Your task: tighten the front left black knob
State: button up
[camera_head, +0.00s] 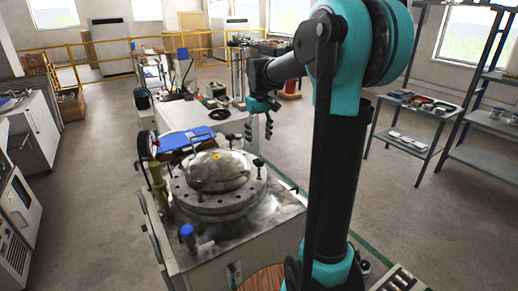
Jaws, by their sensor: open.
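A round metal vessel with a domed lid (219,168) stands on a metal-topped cabinet in the middle. Several black knobs stand around its rim. The front left black knob (198,186) is upright at the near left of the lid. Another black knob (258,163) is at the right side of the rim, and one (231,138) is at the back. My gripper (258,136) hangs above and behind the vessel's right side, fingers down. It is open and empty, apart from the knobs, and farther back than the front left one.
A gauge (147,146) and brass-coloured fitting (158,184) rise at the vessel's left. A blue-topped valve (187,231) stands at the cabinet's near edge. A blue object (186,141) lies behind the vessel. Metal shelves (410,142) stand at right; floor at left is clear.

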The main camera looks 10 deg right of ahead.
jog(key=shift+r, duration=1.2)
jog(key=s+d+f+m+t, duration=0.2)
jog(key=s+f, duration=0.8)
jog(key=s, duration=0.2)
jog(key=s+d+f+m+t, duration=0.2)
jog(key=s+f, duration=0.8)
jog(key=s, duration=0.2)
jog(key=shift+f, duration=0.3)
